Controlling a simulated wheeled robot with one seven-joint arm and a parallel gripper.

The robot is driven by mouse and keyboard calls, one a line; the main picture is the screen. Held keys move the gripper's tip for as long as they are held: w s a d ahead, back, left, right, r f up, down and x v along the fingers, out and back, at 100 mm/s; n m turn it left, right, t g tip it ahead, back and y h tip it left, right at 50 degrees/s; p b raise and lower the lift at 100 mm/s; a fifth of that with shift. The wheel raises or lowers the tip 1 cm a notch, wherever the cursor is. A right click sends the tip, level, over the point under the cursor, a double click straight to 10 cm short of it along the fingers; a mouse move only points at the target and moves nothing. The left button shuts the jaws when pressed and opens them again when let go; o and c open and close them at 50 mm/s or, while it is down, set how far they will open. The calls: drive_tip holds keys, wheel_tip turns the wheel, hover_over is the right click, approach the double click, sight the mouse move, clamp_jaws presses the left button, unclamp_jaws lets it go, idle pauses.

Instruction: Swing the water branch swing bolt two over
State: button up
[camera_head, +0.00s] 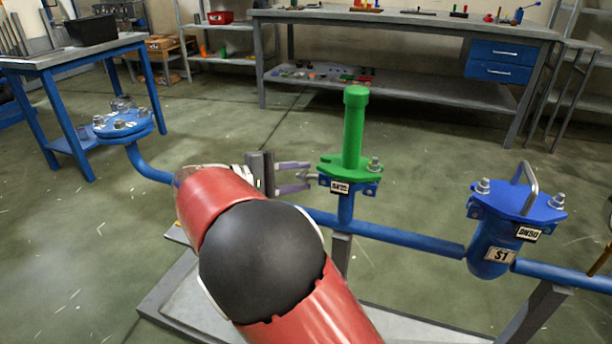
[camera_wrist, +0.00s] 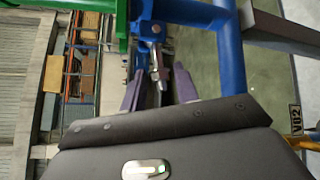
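The green branch cover (camera_head: 353,135), with a tall round post, sits on a blue flange with a DN25 label (camera_head: 340,187). One swing bolt (camera_head: 375,164) stands upright at its right side. Another swing bolt (camera_head: 308,177) sticks out to the left of the flange, roughly level. In the wrist view this silver bolt (camera_wrist: 158,66) hangs from a blue bracket (camera_wrist: 150,30) and points toward my gripper. My gripper (camera_head: 306,177) is open, with one purple finger on each side of the bolt's end. The fingers look apart from the bolt. My red arm hides part of the pipe.
A blue DN50 cover (camera_head: 516,200) with a handle stands to the right on the same blue pipe (camera_head: 400,238). A round blue flange (camera_head: 123,125) with several bolts is at the left. Workbenches stand behind; the floor between is clear.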

drive_tip(key=shift+x, duration=0.9)
clamp_jaws()
drive_tip(key=shift+r, duration=0.15)
drive_tip(key=r+m+y, duration=0.1)
drive_tip(key=m+y, duration=0.1)
drive_tip(key=shift+r+y, duration=0.15)
drive_tip(key=shift+y, duration=0.25)
drive_tip(key=shift+s+d+r+m+y+b, duration=0.1)
drive_tip(key=shift+r+m+y+b, duration=0.2)
drive_tip(key=shift+y, duration=0.25)
drive_tip(key=shift+w+r+m+y+b, duration=0.15)
drive_tip(key=shift+m+y+b, duration=0.15)
drive_tip(key=shift+y+b, duration=0.15)
drive_tip(key=shift+s+d+r+m+y+b, duration=0.15)
drive_tip(key=shift+r+m+y+b, duration=0.15)
drive_tip(key=shift+y, duration=0.3)
